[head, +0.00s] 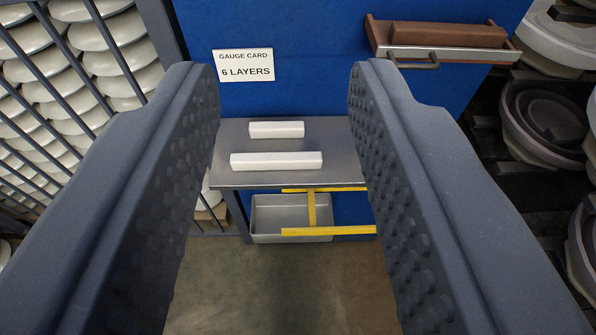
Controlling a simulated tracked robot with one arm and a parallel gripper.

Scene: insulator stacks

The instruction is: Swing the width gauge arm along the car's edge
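My gripper (285,85) is open and empty; its two dark padded fingers frame the middle of the head view. Between and beyond them is a blue panel (300,30). At its upper right is a brown wooden holder (377,32) with a brown block and a metal bar with a handle (418,63). I cannot tell whether this bar is the width gauge arm. Yellow strips (312,210) form a sideways H shape below the table. No car is plainly recognisable. A gauge card (246,66) on the panel reads "6 LAYERS".
A grey metal table (335,140) carries two white bars (276,161). A metal tray (265,215) sits below it. White insulator stacks (115,45) stand behind dark bars at left. Grey and white insulators (545,110) fill a rack at right. Bare floor (280,290) shows in front.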

